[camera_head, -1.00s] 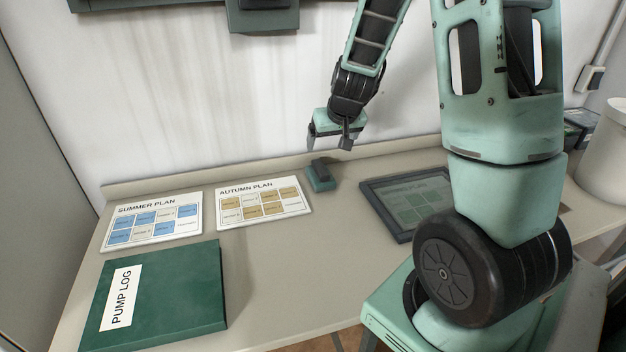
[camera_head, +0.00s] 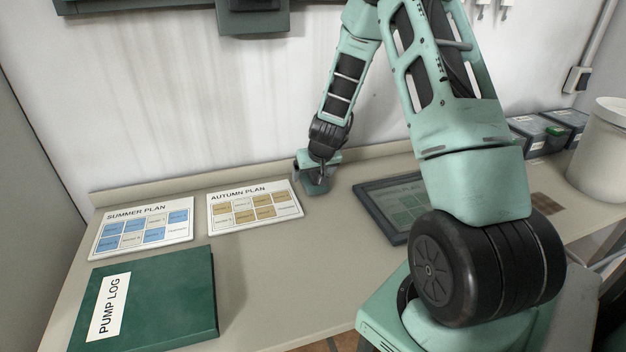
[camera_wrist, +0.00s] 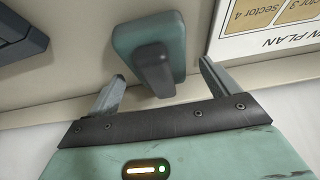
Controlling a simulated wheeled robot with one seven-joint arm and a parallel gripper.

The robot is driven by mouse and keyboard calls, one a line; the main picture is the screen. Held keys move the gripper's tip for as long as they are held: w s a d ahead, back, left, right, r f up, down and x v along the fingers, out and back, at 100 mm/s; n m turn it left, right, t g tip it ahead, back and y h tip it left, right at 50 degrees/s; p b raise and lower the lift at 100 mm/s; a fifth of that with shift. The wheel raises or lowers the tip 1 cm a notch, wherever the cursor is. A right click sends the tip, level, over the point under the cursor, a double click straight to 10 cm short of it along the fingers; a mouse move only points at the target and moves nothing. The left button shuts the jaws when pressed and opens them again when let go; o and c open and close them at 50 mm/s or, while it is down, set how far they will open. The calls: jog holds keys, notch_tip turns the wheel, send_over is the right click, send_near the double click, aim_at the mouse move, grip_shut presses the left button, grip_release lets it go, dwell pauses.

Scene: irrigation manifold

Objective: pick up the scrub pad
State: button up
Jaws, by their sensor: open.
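The scrub pad (camera_wrist: 178,40) is a small green block with a dark raised grip (camera_wrist: 154,70) on top. In the wrist view it lies on the counter just ahead of my gripper (camera_wrist: 157,82), between the lines of its two fingers. In the head view the pad (camera_head: 318,187) shows in part beneath my gripper (camera_head: 315,178), near the back of the counter. My gripper is open and its fingers stand apart on either side of the dark grip. I cannot tell whether they touch the pad.
The autumn plan card (camera_head: 253,226) lies just left of the pad and the summer plan card (camera_head: 118,238) farther left. A dark framed panel (camera_head: 372,208) lies to the right. A green pump log binder (camera_head: 190,300) is at front left. The wall (camera_head: 180,100) rises behind.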

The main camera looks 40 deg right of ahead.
jog(key=shift+x, duration=0.75)
jog(key=c, duration=1.2)
jog(key=shift+o, duration=0.2)
notch_tip(320, 180, up, 10)
jog(key=shift+r+p, duration=0.1)
jog(key=shift+p, duration=0.6)
jog(key=shift+o, duration=0.9)
